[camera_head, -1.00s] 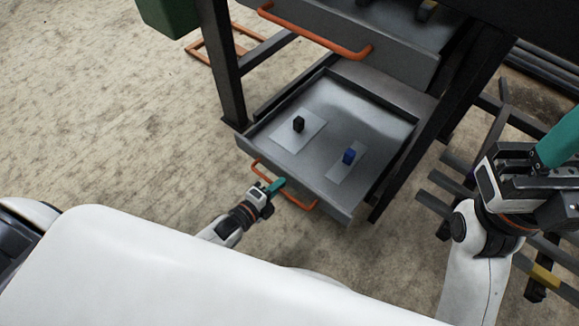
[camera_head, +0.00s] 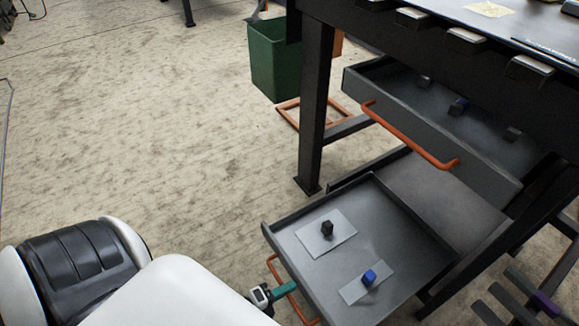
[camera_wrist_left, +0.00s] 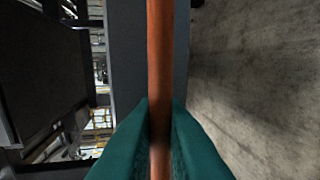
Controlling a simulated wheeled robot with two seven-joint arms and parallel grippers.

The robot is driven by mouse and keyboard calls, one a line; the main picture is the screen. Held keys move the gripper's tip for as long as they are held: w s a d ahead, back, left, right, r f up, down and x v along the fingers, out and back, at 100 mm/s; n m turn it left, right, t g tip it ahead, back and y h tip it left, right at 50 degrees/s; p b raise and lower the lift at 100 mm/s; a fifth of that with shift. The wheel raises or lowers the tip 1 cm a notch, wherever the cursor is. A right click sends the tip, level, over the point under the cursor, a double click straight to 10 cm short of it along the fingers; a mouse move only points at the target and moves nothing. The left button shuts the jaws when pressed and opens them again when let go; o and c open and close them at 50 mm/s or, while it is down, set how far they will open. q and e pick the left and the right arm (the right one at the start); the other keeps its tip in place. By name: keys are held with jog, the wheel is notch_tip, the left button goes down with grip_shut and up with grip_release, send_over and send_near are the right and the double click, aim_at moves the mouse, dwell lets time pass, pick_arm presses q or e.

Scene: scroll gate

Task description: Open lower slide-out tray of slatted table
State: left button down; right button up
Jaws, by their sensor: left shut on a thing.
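The lower slide-out tray (camera_head: 398,211) is pulled out from under the slatted table (camera_head: 316,100). It holds a black block and a blue block, each on a pale plate. Its orange handle (camera_head: 275,270) is at the front and also shows in the left wrist view (camera_wrist_left: 160,50). My left gripper (camera_head: 288,287) is at this handle. In the left wrist view its teal fingers (camera_wrist_left: 160,140) are shut on the orange bar, one on each side. My right gripper is outside these views.
The upper tray (camera_head: 430,105) with its own orange handle (camera_head: 410,140) is above, also partly out. A green bin (camera_head: 274,60) stands behind the table leg, near an orange frame (camera_head: 288,112) on the floor. The floor at left is clear.

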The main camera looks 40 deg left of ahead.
pick_arm(q)
jog(key=shift+s, duration=0.1)
jog(key=c, duration=1.5)
grip_release()
jog(key=p+v, duration=0.3)
jog(key=v, duration=0.9)
jog(key=shift+f, duration=0.1)
jog(key=shift+d, duration=0.1)
